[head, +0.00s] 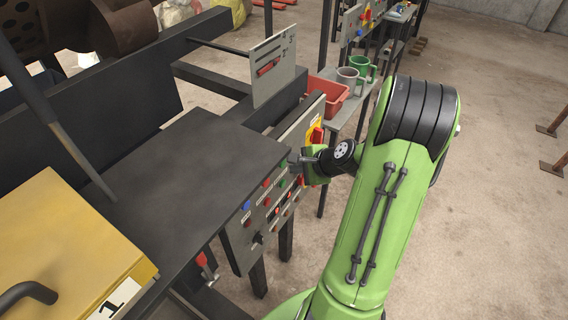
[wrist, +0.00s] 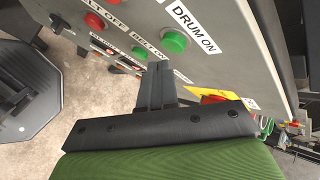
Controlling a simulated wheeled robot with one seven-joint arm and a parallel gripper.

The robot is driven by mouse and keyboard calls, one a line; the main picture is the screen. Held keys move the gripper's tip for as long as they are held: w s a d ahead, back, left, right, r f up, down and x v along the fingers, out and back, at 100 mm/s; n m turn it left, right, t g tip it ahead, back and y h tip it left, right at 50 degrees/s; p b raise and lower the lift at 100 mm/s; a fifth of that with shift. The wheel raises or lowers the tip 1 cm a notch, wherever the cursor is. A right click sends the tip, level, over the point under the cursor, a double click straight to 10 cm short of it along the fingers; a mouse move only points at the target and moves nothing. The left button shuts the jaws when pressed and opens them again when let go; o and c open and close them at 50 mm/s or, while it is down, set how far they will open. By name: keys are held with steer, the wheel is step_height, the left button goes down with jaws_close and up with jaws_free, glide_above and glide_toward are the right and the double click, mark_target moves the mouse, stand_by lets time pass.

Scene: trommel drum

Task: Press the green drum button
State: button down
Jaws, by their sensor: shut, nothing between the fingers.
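The control panel (head: 238,240) is a grey sloped plate with several coloured buttons on the front of the dark bench. The green drum button (wrist: 173,41) is a round cap by the label DRUM ON in the wrist view. In the head view, a small green button (head: 281,161), likely the same one, shows beside my fingertips; its label is unreadable there. My gripper (head: 291,160) is shut and empty at the panel's right end. In the wrist view my closed fingers (wrist: 158,68) end just below the green cap, with a visible gap in the picture.
A smaller green button (wrist: 140,53) by the label BELT ON and a red button (wrist: 94,21) are close by. A red emergency stop (head: 316,135) on yellow is just above my gripper. A red bin (head: 338,97) and mugs stand behind.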

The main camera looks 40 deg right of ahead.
stand_by(0.7)
steer(key=shift+w+a, duration=0.15)
steer(key=shift+w, duration=0.3)
